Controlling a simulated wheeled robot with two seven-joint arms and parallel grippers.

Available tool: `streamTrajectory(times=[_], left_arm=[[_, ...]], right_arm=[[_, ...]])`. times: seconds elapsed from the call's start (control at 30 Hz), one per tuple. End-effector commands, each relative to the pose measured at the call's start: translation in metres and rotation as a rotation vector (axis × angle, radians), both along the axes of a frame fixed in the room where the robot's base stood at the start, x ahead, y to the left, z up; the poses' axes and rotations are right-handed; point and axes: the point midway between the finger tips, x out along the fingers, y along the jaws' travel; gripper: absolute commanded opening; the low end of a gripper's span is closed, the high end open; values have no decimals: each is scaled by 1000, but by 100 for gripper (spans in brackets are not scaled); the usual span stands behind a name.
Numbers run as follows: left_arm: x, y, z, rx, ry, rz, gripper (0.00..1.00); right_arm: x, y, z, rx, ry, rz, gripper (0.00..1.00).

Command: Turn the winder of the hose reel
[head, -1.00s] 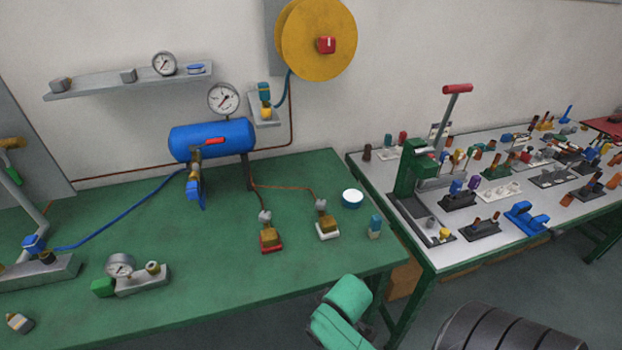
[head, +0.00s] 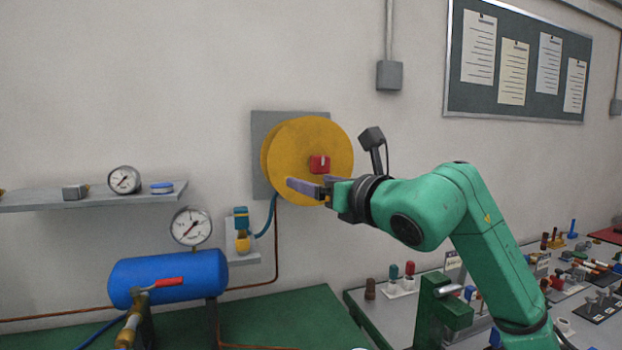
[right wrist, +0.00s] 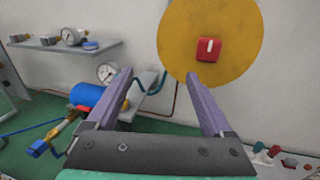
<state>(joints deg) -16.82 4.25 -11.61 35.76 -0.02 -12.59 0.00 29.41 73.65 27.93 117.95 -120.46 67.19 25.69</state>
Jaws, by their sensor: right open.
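The yellow hose reel (head: 300,140) is mounted on a grey plate on the wall. Its winder, a red square knob with a white mark (head: 319,164), sits near the middle of the disc. My right gripper (head: 297,187) is raised in front of the lower part of the reel, just below the winder in the head view. In the right wrist view its two purple fingers (right wrist: 157,80) are wide apart and nothing is between them. The winder (right wrist: 209,49) shows there beyond the fingertips, above and toward the right finger. My left gripper is not in view.
A blue tank (head: 170,277) stands below.

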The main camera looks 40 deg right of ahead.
Motion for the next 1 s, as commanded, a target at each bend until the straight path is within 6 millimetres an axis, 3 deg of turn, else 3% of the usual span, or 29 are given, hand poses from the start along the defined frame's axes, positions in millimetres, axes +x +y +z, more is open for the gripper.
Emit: streamTrajectory(times=[0.03, 0.07, 0.17, 0.27, 0.4, 0.7, 0.83, 1.0], left_arm=[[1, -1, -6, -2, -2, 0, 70], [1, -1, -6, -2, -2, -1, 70], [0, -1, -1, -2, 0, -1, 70], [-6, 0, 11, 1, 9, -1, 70], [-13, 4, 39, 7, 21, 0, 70], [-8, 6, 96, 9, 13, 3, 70], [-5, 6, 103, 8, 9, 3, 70], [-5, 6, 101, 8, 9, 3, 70]], right_arm=[[-13, -26, 9, -24, -3, -116, 85], [-18, -38, 13, -29, 0, -168, 85], [-23, -56, 22, -30, 5, -244, 85], [-9, -62, 25, -28, 11, -245, 85], [24, -72, 29, -28, 14, -242, 85], [95, -96, 27, -28, 11, -238, 85], [109, -100, 21, -30, 10, -238, 85], [112, -101, 17, -34, 9, -238, 85]])
